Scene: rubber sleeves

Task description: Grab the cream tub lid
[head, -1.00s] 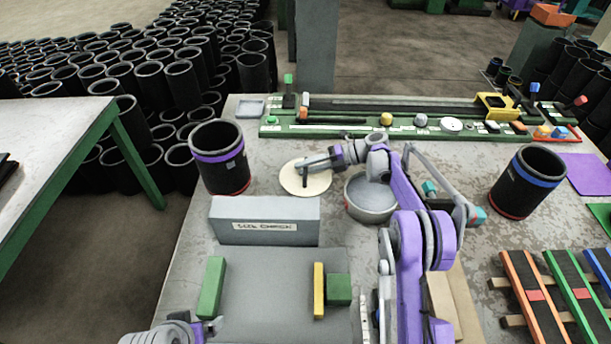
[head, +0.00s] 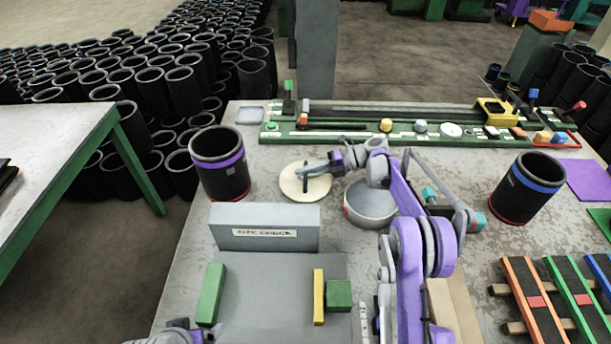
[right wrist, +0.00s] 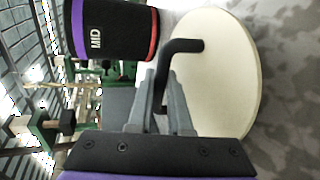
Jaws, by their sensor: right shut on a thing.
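The cream tub lid (head: 305,190) is a flat pale disc with a dark bent handle, left of the round grey tub (head: 369,205) on the table. It fills the right of the right wrist view (right wrist: 225,85). My right gripper (head: 306,172) is shut on the lid's handle; its fingers show on either side of the handle in the right wrist view (right wrist: 163,85). I cannot tell whether the lid is clear of the table. My left gripper (head: 203,335) is cut off at the bottom edge of the head view, its fingers barely showing.
A black sleeve with a purple band (head: 221,175) stands just left of the lid. A grey block labelled size check (head: 264,216) lies in front. A black sleeve with a blue band (head: 530,190) stands at right. A green rail fixture (head: 350,133) spans the back.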

